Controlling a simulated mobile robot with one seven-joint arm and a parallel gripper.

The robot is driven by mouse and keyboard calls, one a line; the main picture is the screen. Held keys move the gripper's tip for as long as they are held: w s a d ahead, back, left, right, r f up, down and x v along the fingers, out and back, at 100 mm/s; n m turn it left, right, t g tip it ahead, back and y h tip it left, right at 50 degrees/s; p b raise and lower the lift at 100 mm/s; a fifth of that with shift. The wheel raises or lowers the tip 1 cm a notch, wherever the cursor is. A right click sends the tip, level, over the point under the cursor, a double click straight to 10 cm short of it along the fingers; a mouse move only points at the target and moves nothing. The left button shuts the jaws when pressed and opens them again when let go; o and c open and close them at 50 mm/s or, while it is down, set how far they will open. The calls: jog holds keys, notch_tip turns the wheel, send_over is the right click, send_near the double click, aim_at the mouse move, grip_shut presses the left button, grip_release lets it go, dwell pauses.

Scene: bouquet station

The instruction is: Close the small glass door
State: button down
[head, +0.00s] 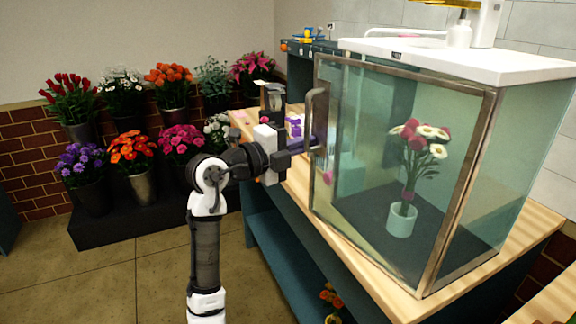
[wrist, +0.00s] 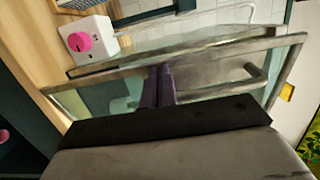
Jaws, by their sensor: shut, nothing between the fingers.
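The glass door (head: 365,150) has a metal frame and forms the front of a glass case with a white top (head: 450,60). Its right edge meets the case. Its left edge, with the curved metal handle (head: 312,112), stands slightly out from the white top, so the door looks ajar. My gripper (head: 314,147) is shut and empty by the door's left edge, just below the handle's top. In the wrist view the dark purple fingers (wrist: 166,80) are together against or very near the door's metal frame (wrist: 215,86). The handle also shows there (wrist: 238,82). Whether the fingers touch the door is unclear.
Inside the case a pale vase (head: 401,220) holds red and white flowers. The case stands on a wooden counter (head: 378,290). A white box with a pink button (wrist: 88,40) is near the door. Several flower buckets stand on a dark stand (head: 130,225). The floor in front is clear.

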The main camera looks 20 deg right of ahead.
aim_at(325, 138)
jog(key=d, duration=0.1)
jog(key=d+g+b, duration=0.1)
jog(key=d, duration=0.1)
jog(key=w+d+m+g+b, duration=0.1)
jog(key=d, duration=0.1)
jog(key=shift+f, duration=0.2)
jog(key=shift+d+r, duration=0.1)
jog(key=shift+d, duration=0.3)
jog(key=shift+w+r, duration=0.1)
jog(key=shift+r, duration=0.1)
jog(key=shift+d, duration=0.1)
jog(key=shift+f+b, duration=0.15)
jog(key=shift+b, duration=0.25)
